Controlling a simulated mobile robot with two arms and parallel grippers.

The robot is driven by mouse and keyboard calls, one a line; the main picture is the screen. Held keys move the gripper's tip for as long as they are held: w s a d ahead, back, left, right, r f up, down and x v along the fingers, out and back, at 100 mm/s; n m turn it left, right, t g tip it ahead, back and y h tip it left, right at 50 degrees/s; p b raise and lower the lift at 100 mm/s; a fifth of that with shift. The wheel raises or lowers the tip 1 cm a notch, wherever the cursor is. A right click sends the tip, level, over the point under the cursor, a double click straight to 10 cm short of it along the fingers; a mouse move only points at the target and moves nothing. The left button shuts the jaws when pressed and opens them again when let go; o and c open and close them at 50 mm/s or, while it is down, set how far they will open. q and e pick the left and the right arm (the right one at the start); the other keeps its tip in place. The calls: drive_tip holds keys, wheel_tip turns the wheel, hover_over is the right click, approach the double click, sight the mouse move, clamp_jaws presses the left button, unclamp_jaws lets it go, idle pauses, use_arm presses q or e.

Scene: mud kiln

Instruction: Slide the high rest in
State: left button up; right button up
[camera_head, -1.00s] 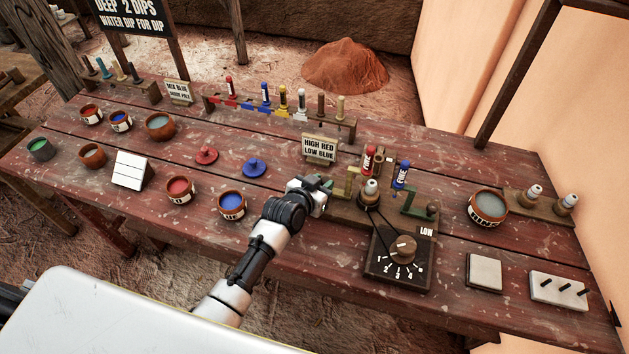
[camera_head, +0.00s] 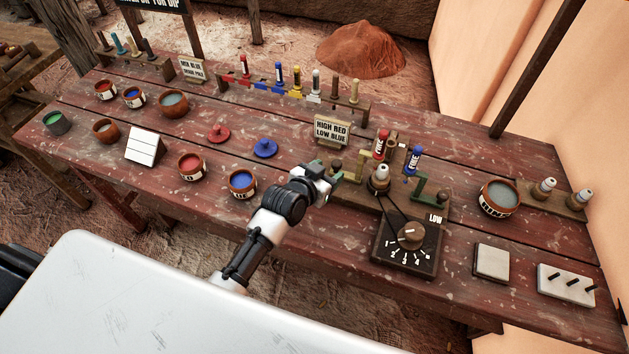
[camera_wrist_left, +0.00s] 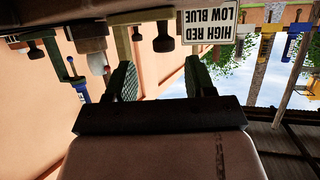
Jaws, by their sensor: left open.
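A tan-olive bracket rest (camera_head: 359,163) with a dark knob (camera_head: 337,165) stands at the left of the wooden stand, near the "HIGH RED LOW BLUE" sign (camera_head: 331,130). I take it for the high rest. A green rest (camera_head: 428,184) stands at the right, near the "LOW" plate (camera_head: 435,217). My left gripper (camera_head: 334,177) is close to the tan rest's knob, on the near side. In the left wrist view, which is upside down, its jaws (camera_wrist_left: 160,82) are apart and empty, with a dark knob (camera_wrist_left: 163,38) beyond them. My right gripper is not in view.
A white-tipped burner (camera_head: 380,176), a red tube (camera_head: 381,145) and a blue tube (camera_head: 412,161) stand between the rests. A dial box (camera_head: 408,240) is in front. A blue bowl (camera_head: 242,184) is left of my arm. The front-right tabletop has some bare room.

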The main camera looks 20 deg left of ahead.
use_arm(q)
drive_tip(key=v, duration=0.7)
drive_tip(key=shift+s, duration=0.1)
drive_tip(key=s+a+n+g+y, duration=0.1)
drive_tip(key=s+a+g+y, duration=0.3)
drive_tip(key=s, duration=0.8)
drive_tip(key=s+a+g, duration=0.1)
drive_tip(key=s+g, duration=0.4)
drive_tip(key=s, duration=0.6)
wheel_tip(320, 180, down, 27)
drive_tip(key=s+g, duration=0.1)
drive_tip(key=g, duration=0.1)
drive_tip(key=s+a+f, duration=0.3)
drive_tip(key=s+f, duration=1.2)
drive_tip(key=shift+s+f+g, duration=0.15)
drive_tip(key=shift+s+g, duration=0.25)
